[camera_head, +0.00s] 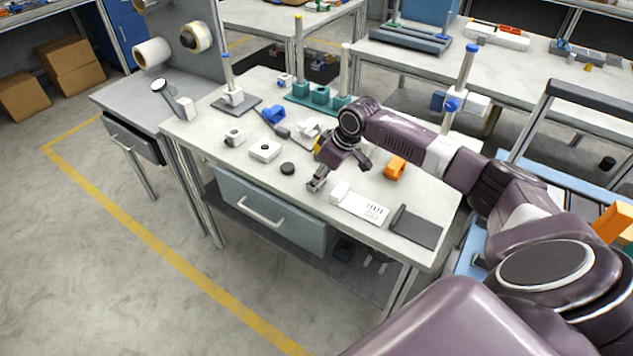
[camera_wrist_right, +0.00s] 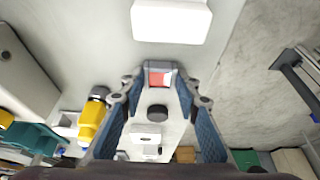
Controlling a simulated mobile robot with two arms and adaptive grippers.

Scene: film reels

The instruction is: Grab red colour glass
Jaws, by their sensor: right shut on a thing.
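My right gripper (camera_head: 319,181) is low over the front part of the white workbench (camera_head: 215,150). In the wrist view its two blue-grey fingers come together at the tips (camera_wrist_right: 160,78). They are shut on a small red piece (camera_wrist_right: 159,76), which looks like the red glass. Dark finger parts surround it, so only its red face shows. I cannot pick out the red glass in the head view, where the gripper hides it. My left gripper is not in view.
A white block (camera_head: 340,192) and a white plate (camera_head: 364,207) lie just right of the gripper. An orange part (camera_head: 395,168) is behind them. A black disc (camera_head: 288,168) and a white square block (camera_head: 265,151) lie to the left. Posts on a teal base (camera_head: 318,95) stand behind.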

